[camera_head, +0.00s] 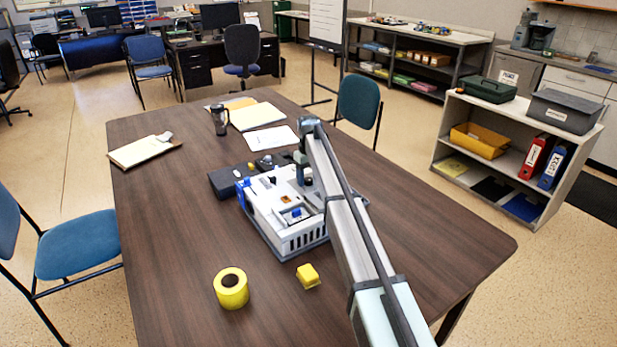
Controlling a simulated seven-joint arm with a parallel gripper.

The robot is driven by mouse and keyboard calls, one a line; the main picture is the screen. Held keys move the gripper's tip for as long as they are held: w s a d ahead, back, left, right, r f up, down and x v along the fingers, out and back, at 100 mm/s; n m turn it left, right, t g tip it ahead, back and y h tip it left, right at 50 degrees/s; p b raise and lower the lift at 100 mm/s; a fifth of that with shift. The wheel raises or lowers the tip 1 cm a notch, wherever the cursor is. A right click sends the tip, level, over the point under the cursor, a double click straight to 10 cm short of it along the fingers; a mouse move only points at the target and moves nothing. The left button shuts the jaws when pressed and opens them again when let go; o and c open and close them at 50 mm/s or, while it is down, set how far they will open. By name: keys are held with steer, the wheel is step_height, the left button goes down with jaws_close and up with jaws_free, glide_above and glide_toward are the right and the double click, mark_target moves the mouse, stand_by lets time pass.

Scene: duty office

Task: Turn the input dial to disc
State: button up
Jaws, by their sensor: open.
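A white box-shaped device (262,215) with slotted side walls stands on the brown table. Its top carries small controls: a blue part (296,212) in a recessed panel, a small orange-brown patch (286,199), and dark and blue parts near its far left edge. Which control is the input dial, and where it points, is too small to tell. My gripper (304,182) is open and points down over the device's far right part. My arm hides the device's right side. Whether the fingers touch any control cannot be told.
A dark flat box (222,183) lies against the device's far left side. A yellow tape roll (231,289) and a yellow block (308,276) lie in front. A cup (219,121), papers (257,116) and a clipboard (141,151) lie farther back.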

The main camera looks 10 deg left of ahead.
steer(key=shift+c, duration=0.2)
steer(key=c, duration=1)
